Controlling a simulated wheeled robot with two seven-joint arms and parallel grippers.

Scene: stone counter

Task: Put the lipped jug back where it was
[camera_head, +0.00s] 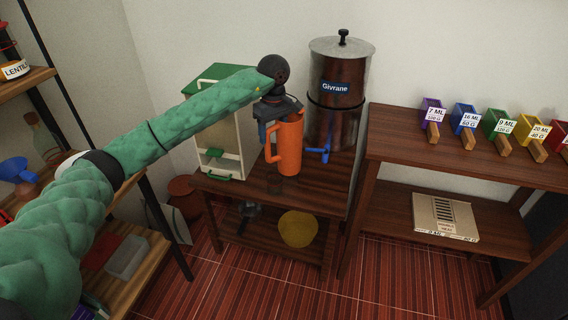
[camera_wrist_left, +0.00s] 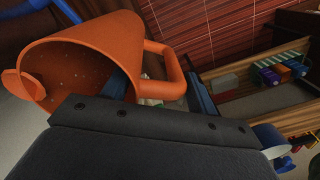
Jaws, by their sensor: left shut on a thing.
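The orange lipped jug (camera_head: 290,150) is upright in the head view, over the small wooden table (camera_head: 240,192). Its handle points left. I cannot tell whether its base touches the tabletop. My left gripper (camera_head: 276,115) is shut on the jug near its upper handle side. In the left wrist view the jug (camera_wrist_left: 85,50) shows its open mouth, with the lip at the left and the handle at the right. No contents are clearly visible inside. My right gripper is in neither view.
A metal urn labelled Givrane (camera_head: 338,85) with a blue tap (camera_head: 320,153) stands just right of the jug. A green-and-cream cabinet (camera_head: 222,135) is behind left. Coloured scoops (camera_head: 500,125) line the right shelf.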

